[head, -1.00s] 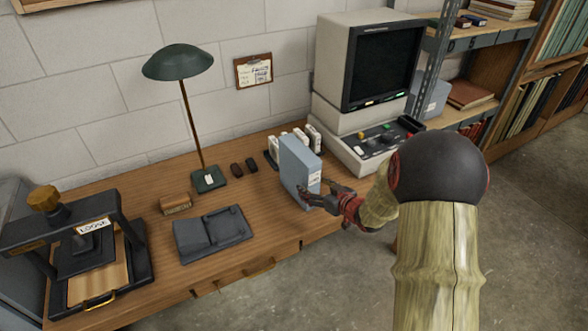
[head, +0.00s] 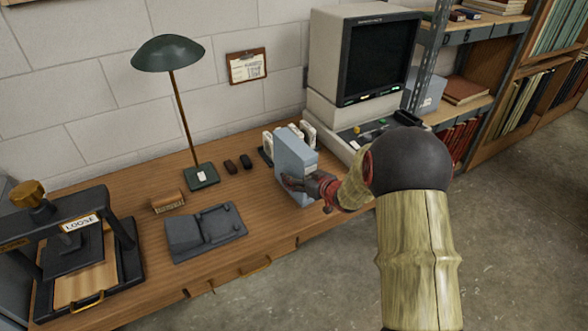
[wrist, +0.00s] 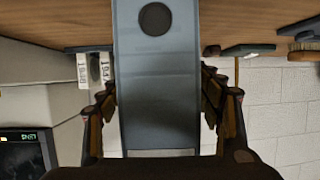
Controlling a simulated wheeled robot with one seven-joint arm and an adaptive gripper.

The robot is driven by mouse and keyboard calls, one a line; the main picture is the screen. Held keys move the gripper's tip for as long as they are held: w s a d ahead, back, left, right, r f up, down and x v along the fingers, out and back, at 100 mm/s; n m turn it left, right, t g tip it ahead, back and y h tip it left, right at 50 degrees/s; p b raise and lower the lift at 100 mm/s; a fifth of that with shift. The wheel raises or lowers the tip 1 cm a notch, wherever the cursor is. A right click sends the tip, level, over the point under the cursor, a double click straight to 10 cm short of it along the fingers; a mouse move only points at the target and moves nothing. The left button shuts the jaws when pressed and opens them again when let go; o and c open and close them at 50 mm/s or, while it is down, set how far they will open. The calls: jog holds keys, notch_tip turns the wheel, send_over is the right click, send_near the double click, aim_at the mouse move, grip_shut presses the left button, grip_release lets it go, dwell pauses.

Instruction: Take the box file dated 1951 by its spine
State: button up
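A blue-grey box file (head: 294,157) stands upright on the wooden desk, near its front edge. In the wrist view its spine (wrist: 160,75) fills the middle, with a dark round finger hole and a pale strip at the lower end. I cannot read a date on it. My gripper (head: 295,184) is at the spine. In the wrist view my gripper's fingers (wrist: 160,103) lie along both sides of the file, with slim gaps beside the spine. The fingers look open around it; contact at the tips is hard to make out.
Several white-labelled items (head: 309,131) stand close behind the file. A microfilm reader (head: 370,60) is to the right. A green lamp (head: 202,175), a dark cradle (head: 205,232) and a press (head: 85,250) are on the left. The floor in front is clear.

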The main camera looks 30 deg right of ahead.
jog(key=shift+c, duration=1.1)
jog(key=c, duration=1.4)
grip_shut()
jog(key=shift+r, duration=0.1)
